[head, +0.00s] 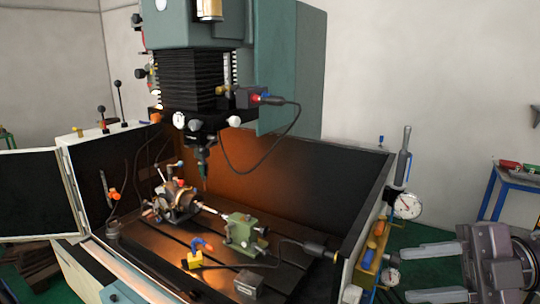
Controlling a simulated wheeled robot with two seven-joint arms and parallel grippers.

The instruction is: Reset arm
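My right gripper (397,275) comes in from the lower right, its two pale fingers spread wide apart and pointing left. I see nothing between the fingers. It is outside the machine enclosure, to the right of it. The indexing chuck (181,197) sits on the slotted machine table (165,244), with a thin rod reaching from it toward a green tailstock (243,231). The chuck is well away from my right gripper. My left gripper is not in view.
The milling head (190,85) hangs above the table inside dark enclosure walls (320,190). Dial gauges (406,205) and a yellow holder (371,255) stand at the enclosure's right edge, close to my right gripper. A blue-framed bench (515,178) is at far right.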

